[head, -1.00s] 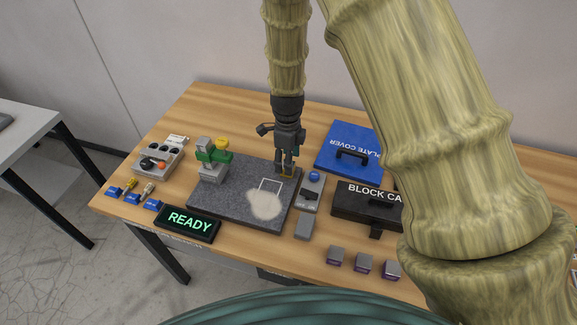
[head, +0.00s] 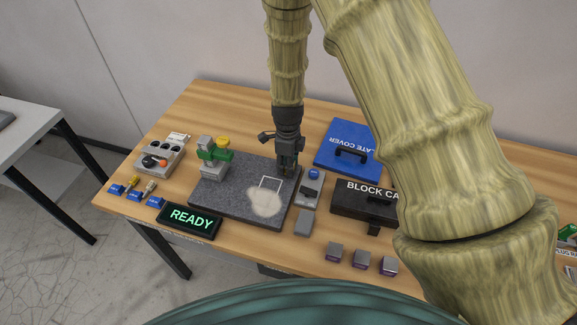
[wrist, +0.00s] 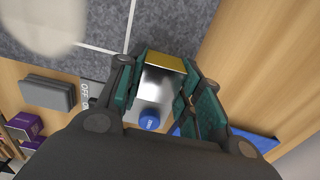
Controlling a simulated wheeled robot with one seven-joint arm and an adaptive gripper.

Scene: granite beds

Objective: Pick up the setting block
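The setting block appears to be the shiny metal block (wrist: 160,82) with a gold face, seen in the wrist view between my fingers. My gripper (wrist: 166,72) has its two fingertips close on either side of this block. Whether the pads press on it or leave a thin gap cannot be told. In the head view my gripper (head: 287,172) is low over the far right corner of the dark granite plate (head: 230,205). Its fingers mostly hide the block there.
A grey device with a blue button (head: 314,174) stands close right of my gripper. A blue plate cover (head: 335,160) and a black block case (head: 350,200) lie farther right. A green-and-grey stand (head: 212,160) is on the plate's left. A READY display (head: 192,220) is in front.

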